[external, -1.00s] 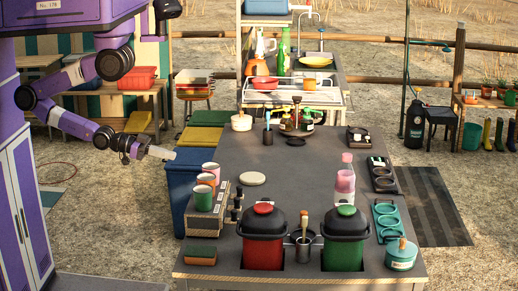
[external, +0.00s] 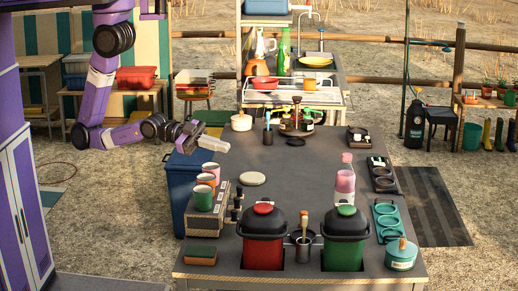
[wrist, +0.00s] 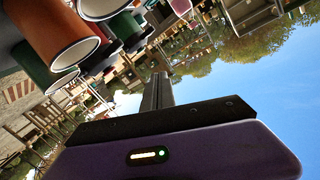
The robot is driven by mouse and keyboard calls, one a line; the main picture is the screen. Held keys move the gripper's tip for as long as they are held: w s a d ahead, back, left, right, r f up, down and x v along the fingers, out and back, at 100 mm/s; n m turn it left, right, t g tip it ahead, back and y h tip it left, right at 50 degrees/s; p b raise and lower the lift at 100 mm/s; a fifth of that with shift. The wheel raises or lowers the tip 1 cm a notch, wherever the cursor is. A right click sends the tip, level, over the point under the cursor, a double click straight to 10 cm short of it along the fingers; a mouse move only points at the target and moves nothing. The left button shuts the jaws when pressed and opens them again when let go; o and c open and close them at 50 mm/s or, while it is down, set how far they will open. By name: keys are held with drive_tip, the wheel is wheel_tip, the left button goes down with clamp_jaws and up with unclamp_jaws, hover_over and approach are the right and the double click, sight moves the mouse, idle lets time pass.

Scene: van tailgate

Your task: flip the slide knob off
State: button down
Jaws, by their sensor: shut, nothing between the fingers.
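A box-shaped unit (external: 222,212) with a pale front stands at the left side of the dark table in the external view. Several black knob-like parts (external: 236,203) stick out along its right side; which one is the slide knob, and its position, I cannot tell. My gripper (external: 226,147) is shut and empty, in the air above the table's left edge, behind and above the cups on the unit. In the wrist view its narrow dark fingers (wrist: 160,90) are together and touch nothing visible. The knobs are not clearly seen there.
A red-bodied bin (external: 262,250), a green-bodied bin (external: 343,255) and a bottle (external: 345,185) stand to the right. The table's middle is mostly clear.

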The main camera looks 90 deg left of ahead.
drive_tip(key=w+d+r+m+g+y+p, duration=0.1)
drive_tip(key=w+d+r+m+g+p, duration=0.2)
drive_tip(key=w+d+m, duration=0.35)
drive_tip(key=s+a+f+m+g+y, duration=0.2)
drive_tip(key=s+f+m+g+y, duration=0.1)
drive_tip(key=f, duration=0.4)
drive_tip(key=shift+s+a+m+y, duration=0.35)
drive_tip(key=shift+s+m, duration=0.1)
drive_tip(key=shift+m, duration=0.2)
drive_tip(key=x, duration=1.9)
drive_tip(key=shift+f, duration=0.15)
drive_tip(key=w, duration=0.2)
drive_tip(key=w+p, duration=0.1)
drive_tip(key=shift+w+d+f, duration=0.15)
drive_tip(key=shift+d, duration=0.15)
drive_tip(key=shift+w+d+f, duration=0.1)
drive_tip(key=shift+w, duration=0.5)
